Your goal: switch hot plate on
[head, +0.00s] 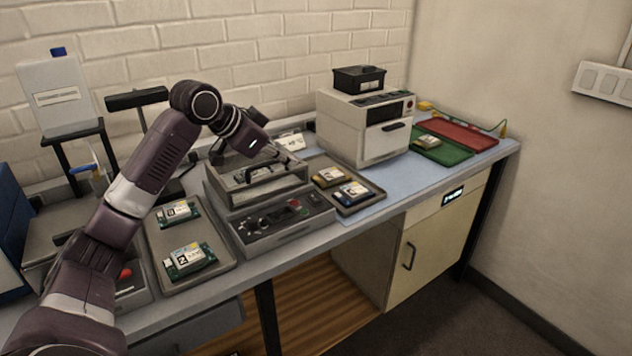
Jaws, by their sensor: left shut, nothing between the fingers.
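A grey bench unit (283,228) stands in the middle of the table and appears to be the hot plate. Its sloped front panel has dark knobs and a small red control (295,205). A raised grey section with a dark handle (258,172) sits behind the panel. My left arm reaches in from the left and bends down over this unit. My left gripper (280,156) is shut and empty, above the back of the raised section and apart from the front panel. Its fingertips are small and hard to make out. My right gripper is not in view.
A tray with two green boards (188,260) lies left of the unit. A smaller tray with boards (352,204) lies right of it. A white boxy machine (365,130) stands further right, before green (452,152) and red (470,136) trays. A red button (126,273) shows beside my arm.

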